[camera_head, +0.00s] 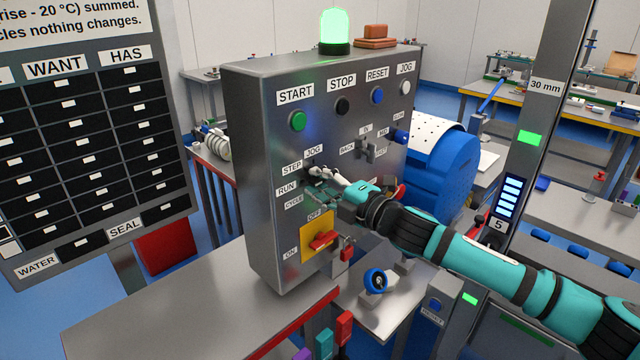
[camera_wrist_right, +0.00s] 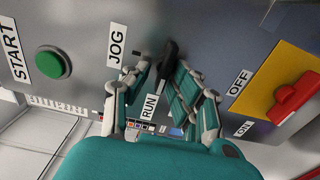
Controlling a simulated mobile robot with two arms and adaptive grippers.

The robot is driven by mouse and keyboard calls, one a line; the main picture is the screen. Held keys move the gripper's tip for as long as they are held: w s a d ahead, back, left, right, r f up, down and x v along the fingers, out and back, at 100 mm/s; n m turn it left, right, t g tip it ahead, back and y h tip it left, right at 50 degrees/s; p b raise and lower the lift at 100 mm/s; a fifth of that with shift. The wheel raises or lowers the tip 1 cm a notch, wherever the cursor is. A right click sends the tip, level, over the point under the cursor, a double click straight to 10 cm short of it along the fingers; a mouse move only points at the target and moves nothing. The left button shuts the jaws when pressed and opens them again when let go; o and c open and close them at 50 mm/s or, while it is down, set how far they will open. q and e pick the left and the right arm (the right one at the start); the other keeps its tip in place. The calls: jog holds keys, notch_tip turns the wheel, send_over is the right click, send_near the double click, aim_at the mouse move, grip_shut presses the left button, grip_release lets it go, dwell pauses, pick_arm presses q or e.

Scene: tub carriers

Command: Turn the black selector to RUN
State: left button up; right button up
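The black selector (camera_wrist_right: 168,62) sits on the grey panel between the JOG label (camera_wrist_right: 117,40) and the RUN label (camera_wrist_right: 150,107). In the head view my right gripper mostly hides it, below the STEP label (camera_head: 292,167) and beside the RUN label (camera_head: 286,189). My right gripper (camera_wrist_right: 160,78) is at the panel, its teal and white fingers apart on either side of the selector. The handle is close to the right-hand finger in the wrist view; I cannot tell whether they touch. Which label the selector points at is unclear. My left gripper is out of view.
Nearby on the panel are the green START button (camera_head: 298,121), black STOP button (camera_head: 342,105), blue RESET button (camera_head: 377,96) and a red switch on a yellow plate (camera_head: 318,241). A green lamp (camera_head: 335,28) glows on top. A grey bench (camera_head: 190,315) stands below.

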jog(key=shift+o, duration=0.7)
jog(key=shift+f, duration=0.1)
jog(key=shift+s+d, duration=0.2)
jog(key=v, duration=1.1)
jog(key=shift+s+d, duration=0.15)
jog(key=shift+s, duration=0.05)
